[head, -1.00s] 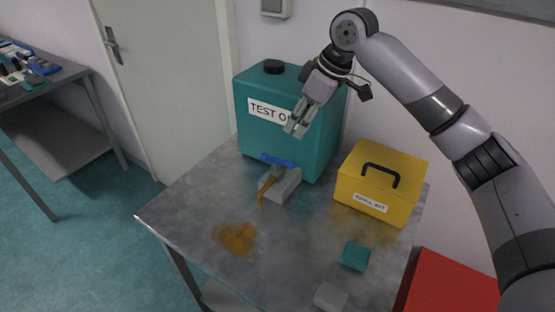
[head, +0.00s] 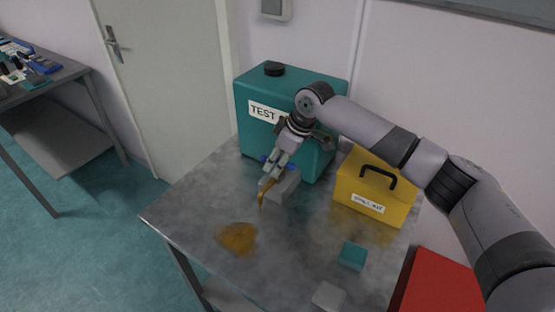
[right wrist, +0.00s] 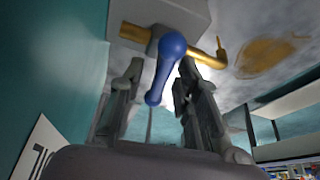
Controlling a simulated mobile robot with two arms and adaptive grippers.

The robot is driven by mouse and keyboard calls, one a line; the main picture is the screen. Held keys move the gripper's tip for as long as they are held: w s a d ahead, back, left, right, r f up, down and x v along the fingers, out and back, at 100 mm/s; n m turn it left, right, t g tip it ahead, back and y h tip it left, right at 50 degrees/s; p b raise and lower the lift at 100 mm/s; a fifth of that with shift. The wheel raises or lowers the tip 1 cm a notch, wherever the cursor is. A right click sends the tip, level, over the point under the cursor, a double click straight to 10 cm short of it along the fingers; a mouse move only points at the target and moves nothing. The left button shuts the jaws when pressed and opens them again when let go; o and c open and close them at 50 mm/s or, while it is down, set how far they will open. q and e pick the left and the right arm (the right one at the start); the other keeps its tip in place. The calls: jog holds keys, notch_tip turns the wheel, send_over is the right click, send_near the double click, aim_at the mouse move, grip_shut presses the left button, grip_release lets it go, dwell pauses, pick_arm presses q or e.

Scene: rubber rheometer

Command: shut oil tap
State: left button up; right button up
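The teal oil tank (head: 255,88), labelled "TEST", stands at the back of the metal table. Its tap has a blue lever handle (right wrist: 166,68) and a brass body with a spout (right wrist: 209,60). In the head view the spout (head: 262,193) points down in front of a grey block (head: 286,188); I cannot tell if oil is running. My right gripper (head: 272,170) is at the tap and partly hides the handle. In the right wrist view its fingers (right wrist: 162,75) are spread, one each side of the blue lever, with gaps visible. My left gripper is not in view.
An orange-brown oil puddle (head: 237,238) lies on the metal table (head: 190,215). A yellow spill kit box (head: 365,195) stands right of the tap, under my right arm. A teal cube (head: 353,256) and a grey cube (head: 328,296) lie near the front. A red box (head: 440,285) is at the lower right.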

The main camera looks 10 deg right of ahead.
jog(key=shift+c, duration=0.4)
grip_shut()
jog(key=m+p, duration=0.1)
jog(key=p, duration=0.2)
jog(key=shift+r, duration=0.3)
jog(key=shift+f+m+t+p, duration=0.2)
jog(key=shift+m+t+p, duration=0.15)
jog(key=shift+p, duration=0.25)
jog(key=shift+o, duration=0.4)
grip_release()
